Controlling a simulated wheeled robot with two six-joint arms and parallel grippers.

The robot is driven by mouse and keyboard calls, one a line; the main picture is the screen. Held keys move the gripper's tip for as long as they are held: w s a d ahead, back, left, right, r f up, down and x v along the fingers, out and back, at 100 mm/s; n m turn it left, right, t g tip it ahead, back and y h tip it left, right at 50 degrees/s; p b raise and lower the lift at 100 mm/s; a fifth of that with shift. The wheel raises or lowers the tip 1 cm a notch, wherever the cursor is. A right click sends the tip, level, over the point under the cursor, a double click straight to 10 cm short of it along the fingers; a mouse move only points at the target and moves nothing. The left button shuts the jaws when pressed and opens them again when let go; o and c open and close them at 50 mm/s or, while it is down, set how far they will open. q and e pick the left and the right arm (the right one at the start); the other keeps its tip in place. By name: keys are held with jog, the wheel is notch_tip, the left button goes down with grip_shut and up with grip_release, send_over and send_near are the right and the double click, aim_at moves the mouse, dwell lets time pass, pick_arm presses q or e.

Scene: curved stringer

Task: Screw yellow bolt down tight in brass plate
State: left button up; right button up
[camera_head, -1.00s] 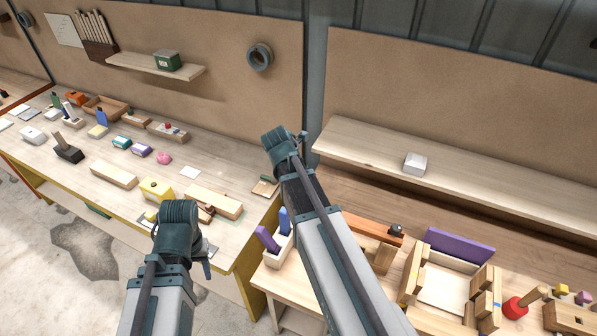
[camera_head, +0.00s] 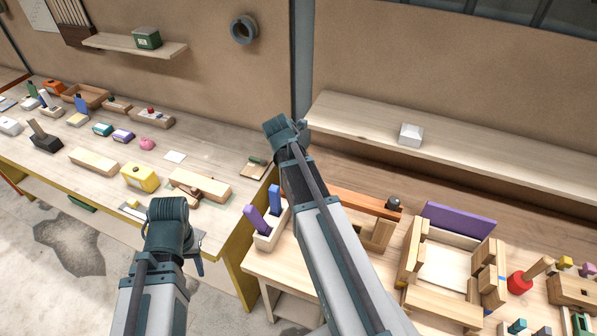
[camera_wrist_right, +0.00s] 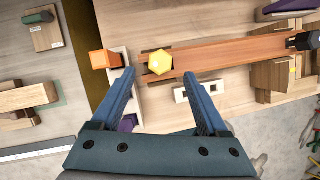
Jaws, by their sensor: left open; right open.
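In the right wrist view the yellow bolt (camera_wrist_right: 160,62) shows as a hexagonal head over the near end of an orange-brown bar (camera_wrist_right: 225,57). My right gripper (camera_wrist_right: 160,76) is open, and the bolt head appears between and just beyond its two blue fingertips. Nothing is between the fingers. I cannot make out the brass plate or how deep the bolt sits. In the head view my right arm hides the bolt, and part of the bar (camera_head: 365,204) shows behind the arm. My left gripper (camera_head: 198,264) is open and empty, low at the left bench's front edge.
A pale holder (camera_head: 264,242) with purple and blue pieces stands left of my right arm. A wooden box frame (camera_head: 410,258) and a red mallet (camera_head: 519,282) stand to the right. A shelf (camera_head: 480,155) runs behind. The left bench (camera_head: 100,145) carries several blocks.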

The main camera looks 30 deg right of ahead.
jog(key=b+x, duration=0.2)
jog(key=x, duration=0.2)
jog(key=shift+f+b, duration=0.1)
jog(key=shift+b, duration=0.3)
grip_shut()
